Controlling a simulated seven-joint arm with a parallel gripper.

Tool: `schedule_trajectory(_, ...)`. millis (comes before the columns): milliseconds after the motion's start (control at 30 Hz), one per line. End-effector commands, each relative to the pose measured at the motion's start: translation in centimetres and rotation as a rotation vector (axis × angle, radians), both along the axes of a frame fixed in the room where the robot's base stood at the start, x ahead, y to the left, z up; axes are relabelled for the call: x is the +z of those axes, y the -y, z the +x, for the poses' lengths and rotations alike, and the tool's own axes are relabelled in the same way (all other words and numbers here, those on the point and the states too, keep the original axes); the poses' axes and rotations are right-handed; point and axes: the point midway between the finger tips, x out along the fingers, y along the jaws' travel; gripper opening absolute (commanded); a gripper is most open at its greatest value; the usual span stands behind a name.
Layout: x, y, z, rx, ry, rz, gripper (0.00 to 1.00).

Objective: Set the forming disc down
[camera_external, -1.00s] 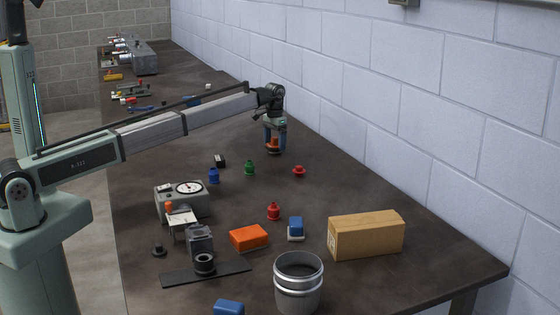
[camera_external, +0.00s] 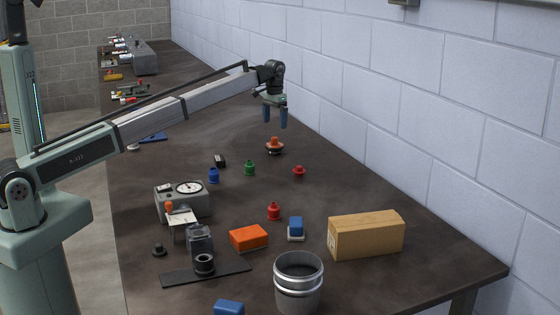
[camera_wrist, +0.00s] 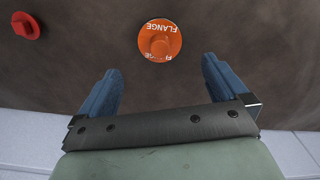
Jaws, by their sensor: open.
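The forming disc (camera_external: 274,146) sits on the dark table with its orange knob upward. In the wrist view the disc (camera_wrist: 160,41) shows from above as an orange round top with the word FLANGE. My gripper (camera_external: 276,124) is above the disc, apart from it, with its two blue fingers spread and nothing between them. In the wrist view my gripper (camera_wrist: 157,77) is open, and the disc lies beyond the fingertips.
A red knobbed piece (camera_external: 299,171) stands right of the disc. Green (camera_external: 249,168) and blue (camera_external: 214,176) pieces stand nearer the camera. A wooden block (camera_external: 366,234) and metal can (camera_external: 298,283) are at the front. The wall runs along the right.

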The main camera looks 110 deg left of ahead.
Motion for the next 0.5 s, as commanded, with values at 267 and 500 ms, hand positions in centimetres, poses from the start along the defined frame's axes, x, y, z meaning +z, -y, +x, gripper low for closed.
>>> schedule_trajectory(267, 2.8, 0.0, 0.0, 0.0, 0.0, 0.0, 1.0)
schedule_trajectory(500, 3.1, 0.0, 0.0, 0.0, 0.0, 0.0, 1.0)
